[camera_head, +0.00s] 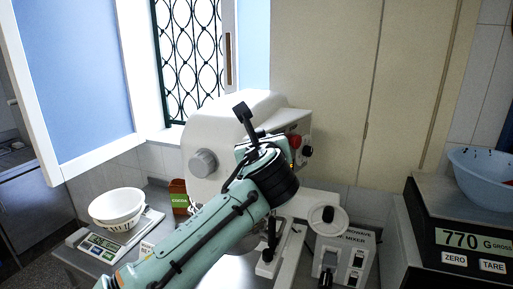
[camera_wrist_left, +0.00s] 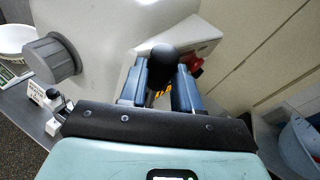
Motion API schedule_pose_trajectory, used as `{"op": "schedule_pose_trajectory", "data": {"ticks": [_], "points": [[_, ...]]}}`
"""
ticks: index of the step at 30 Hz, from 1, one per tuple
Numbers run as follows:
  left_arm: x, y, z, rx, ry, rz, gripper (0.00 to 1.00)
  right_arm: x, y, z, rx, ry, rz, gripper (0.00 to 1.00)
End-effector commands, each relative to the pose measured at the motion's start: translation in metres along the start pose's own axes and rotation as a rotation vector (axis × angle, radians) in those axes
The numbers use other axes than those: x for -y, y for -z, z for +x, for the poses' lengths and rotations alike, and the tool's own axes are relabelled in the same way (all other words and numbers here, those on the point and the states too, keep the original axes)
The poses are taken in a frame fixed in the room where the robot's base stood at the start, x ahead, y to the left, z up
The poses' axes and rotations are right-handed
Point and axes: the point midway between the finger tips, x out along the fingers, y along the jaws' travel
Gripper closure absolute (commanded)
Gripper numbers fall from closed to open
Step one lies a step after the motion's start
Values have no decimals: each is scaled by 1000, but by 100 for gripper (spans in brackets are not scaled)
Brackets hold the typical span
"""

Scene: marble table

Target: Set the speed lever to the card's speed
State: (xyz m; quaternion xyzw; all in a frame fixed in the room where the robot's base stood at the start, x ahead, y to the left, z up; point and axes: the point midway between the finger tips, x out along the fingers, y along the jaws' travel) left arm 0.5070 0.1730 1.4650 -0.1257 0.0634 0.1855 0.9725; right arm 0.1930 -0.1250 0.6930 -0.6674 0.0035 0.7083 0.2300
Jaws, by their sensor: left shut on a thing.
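A large white mixer (camera_head: 232,120) with a grey round knob (camera_head: 203,163) stands on the table; it also fills the top of the left wrist view (camera_wrist_left: 105,30). My left gripper (camera_head: 252,150) is at the mixer's front, partly hidden by its own wrist. In the left wrist view its two blue fingers (camera_wrist_left: 160,88) stand on either side of the black ball-ended speed lever (camera_wrist_left: 163,58) and are shut on it. The lever is hidden in the head view. My right gripper is out of view.
A red button (camera_head: 294,141) is just right of my gripper. A white bowl (camera_head: 117,207) sits on a kitchen scale (camera_head: 101,246) at left. A labelled control box (camera_head: 357,262) and a scale reading 770 (camera_head: 462,240) with a blue bowl (camera_head: 485,175) are at right.

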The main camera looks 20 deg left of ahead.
Motion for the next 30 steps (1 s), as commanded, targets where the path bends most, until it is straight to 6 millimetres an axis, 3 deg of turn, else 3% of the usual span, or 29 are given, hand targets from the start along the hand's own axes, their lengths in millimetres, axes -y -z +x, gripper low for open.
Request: {"op": "schedule_pose_trajectory", "data": {"ticks": [11, 12, 14, 24, 30], "points": [[0, 5, 1, -24, -4, 10, 100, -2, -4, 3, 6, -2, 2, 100], [1, 5, 1, -24, -4, 10, 63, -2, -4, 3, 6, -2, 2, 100], [1, 5, 1, -23, -4, 10, 43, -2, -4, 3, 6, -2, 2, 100], [1, 4, -1, -21, -2, 8, 43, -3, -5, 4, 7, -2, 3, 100], [1, 6, -28, -24, 2, 7, 43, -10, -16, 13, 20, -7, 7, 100]]}}
